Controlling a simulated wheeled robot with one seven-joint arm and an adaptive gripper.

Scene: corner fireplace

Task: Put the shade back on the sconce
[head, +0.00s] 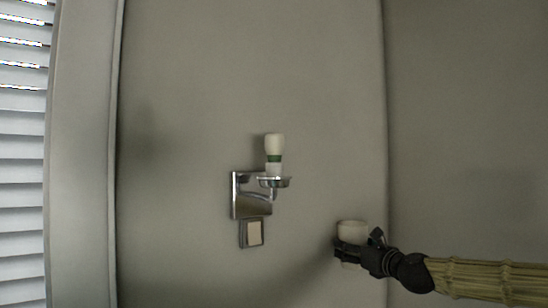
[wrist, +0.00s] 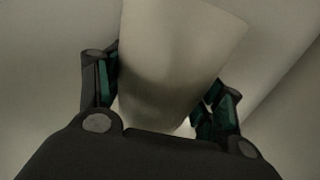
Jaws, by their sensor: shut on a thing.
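The sconce (head: 252,197) is a chrome wall fitting with a square backplate, a curved arm and a round dish. A white bulb with a green band (head: 274,148) stands upright and bare on its dish. The shade (head: 352,230) is a pale, cup-like piece in my gripper (head: 350,247), to the right of the sconce and lower than its dish. In the wrist view the shade (wrist: 175,65) fills the space between the two fingers, one on each side. My gripper is shut on it. Its lower part is partly hidden by my gripper.
A small switch plate (head: 252,233) is on the wall just below the sconce. A window with white blinds (head: 22,150) and a pale frame stands at the far left. A wall corner (head: 385,130) runs vertically right of the sconce. The wall above and left of the sconce is bare.

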